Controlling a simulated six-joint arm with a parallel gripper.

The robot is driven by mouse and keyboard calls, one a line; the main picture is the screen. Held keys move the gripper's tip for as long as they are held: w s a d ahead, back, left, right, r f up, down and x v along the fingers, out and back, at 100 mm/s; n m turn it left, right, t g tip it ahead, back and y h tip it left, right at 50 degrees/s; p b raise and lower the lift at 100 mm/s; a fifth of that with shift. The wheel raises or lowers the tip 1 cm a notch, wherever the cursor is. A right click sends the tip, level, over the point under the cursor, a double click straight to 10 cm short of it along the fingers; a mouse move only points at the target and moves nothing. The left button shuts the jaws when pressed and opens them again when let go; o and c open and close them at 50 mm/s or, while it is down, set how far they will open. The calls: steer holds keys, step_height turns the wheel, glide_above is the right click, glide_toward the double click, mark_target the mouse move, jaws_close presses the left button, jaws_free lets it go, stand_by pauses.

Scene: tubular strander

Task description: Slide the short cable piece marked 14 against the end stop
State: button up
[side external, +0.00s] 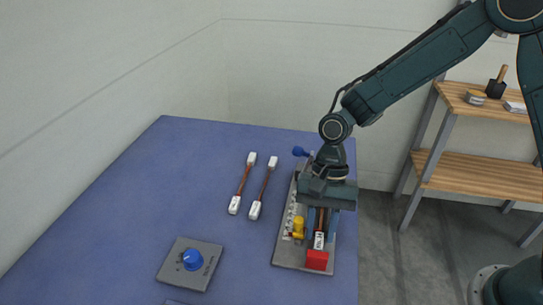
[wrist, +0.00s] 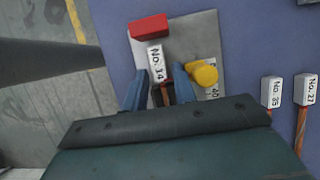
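The short cable piece marked 14 shows its white end block with the label "No. 14" (wrist: 155,61) in the wrist view. Its white end (side external: 319,240) also shows in the side view, beneath my gripper. The red end stop (wrist: 148,27) lies just beyond that end. The end stop is at the near end of the fixture (side external: 317,261) in the side view. The white block looks very close to it; I cannot tell whether they touch. My gripper (wrist: 158,88) points down over the fixture, its blue fingers apart on either side of the cable. The cable's far part is hidden under the gripper.
A yellow knob (wrist: 204,74) stands on the grey fixture plate (side external: 287,255) beside the cable. Two other cables (side external: 243,185) (side external: 263,189) lie left of the fixture. A grey box with a blue knob (side external: 192,260) sits near the front. The blue table (side external: 150,195) is otherwise mostly clear.

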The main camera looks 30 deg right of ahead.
steer(key=shift+c, duration=0.2)
jaws_close()
steer(key=shift+s+a, duration=0.1)
steer(key=shift+s+a, duration=0.55)
steer(key=shift+o, duration=0.9)
jaws_free()
steer(key=shift+o, duration=0.8)
